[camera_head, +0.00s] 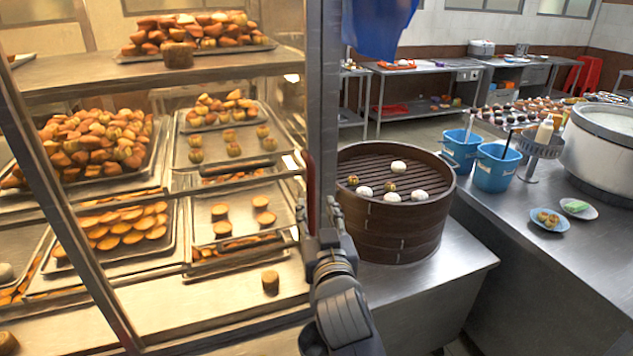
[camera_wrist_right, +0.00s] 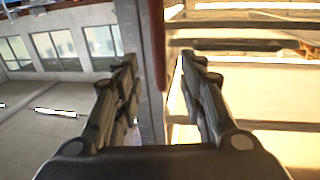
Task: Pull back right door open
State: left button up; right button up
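The lit display cabinet fills the left of the head view, with a vertical metal frame (camera_head: 325,90) at its right edge. A narrow reddish strip (camera_head: 312,195) runs down beside that frame and also shows in the right wrist view (camera_wrist_right: 158,40). My right gripper (camera_head: 325,215) is at this edge, low on the frame. In the right wrist view my right gripper (camera_wrist_right: 160,65) has its fingers apart, one on each side of the upright edge and strip. I cannot tell whether either finger touches it. My left gripper is out of view.
Trays of pastries (camera_head: 100,150) fill the cabinet shelves. A slanted metal bar (camera_head: 62,200) crosses the left front. A round bamboo steamer (camera_head: 395,235) with buns stands close right of my right gripper. Blue buckets (camera_head: 497,168) and a large pot (camera_head: 600,150) are on the right counter.

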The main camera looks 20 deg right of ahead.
aim_at(311, 191)
jog(key=w, duration=0.3)
jog(key=w+p, duration=0.1)
jog(key=shift+w+d+r, duration=0.15)
jog(key=shift+w+d, duration=0.1)
jog(key=shift+d, duration=0.1)
jog(key=w, duration=0.3)
jog(key=w+p, duration=0.1)
jog(key=shift+w+d, duration=0.25)
jog(key=shift+d, duration=0.15)
jog(key=shift+w+d+f, duration=0.1)
jog(key=shift+w+f, duration=0.15)
jog(key=shift+c, duration=1.4)
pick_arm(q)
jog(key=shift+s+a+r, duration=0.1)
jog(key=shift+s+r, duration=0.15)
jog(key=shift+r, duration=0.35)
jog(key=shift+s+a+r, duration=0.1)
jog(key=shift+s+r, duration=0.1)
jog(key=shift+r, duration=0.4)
pick_arm(e)
grip_shut()
